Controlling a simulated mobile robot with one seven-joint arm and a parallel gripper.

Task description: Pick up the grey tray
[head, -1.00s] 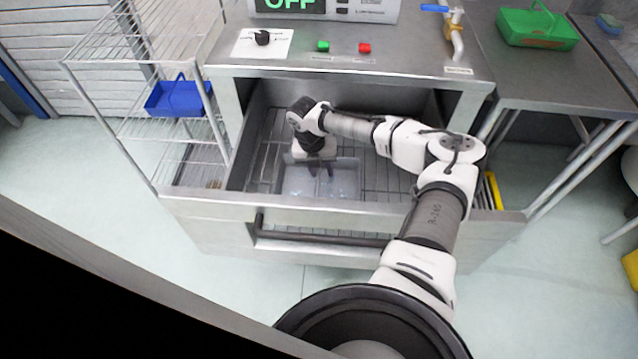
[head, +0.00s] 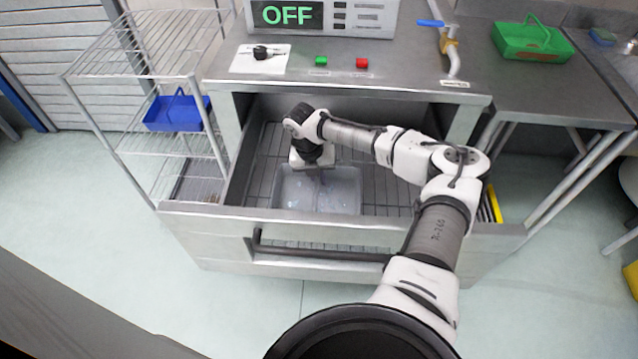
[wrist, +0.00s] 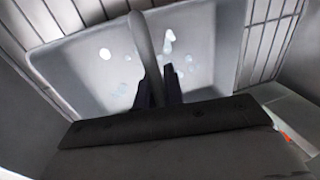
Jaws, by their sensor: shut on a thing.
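The grey tray (head: 345,203) sits inside the open drawer in the head view, with several pale spots on its floor. In the wrist view the grey tray (wrist: 200,50) fills the upper middle, and its raised grey handle (wrist: 146,45) runs between the dark fingers. My gripper (head: 320,178) is over the tray, and it also shows in the wrist view (wrist: 157,92), shut on the handle. I cannot tell whether the tray's underside touches the drawer's wire rack.
The drawer (head: 400,225) has metal walls close around the tray and a wire rack floor. A blue basket (head: 177,112) is on the wire shelf at left. A green basket (head: 532,40) is on the right counter. The machine's display (head: 288,14) reads OFF.

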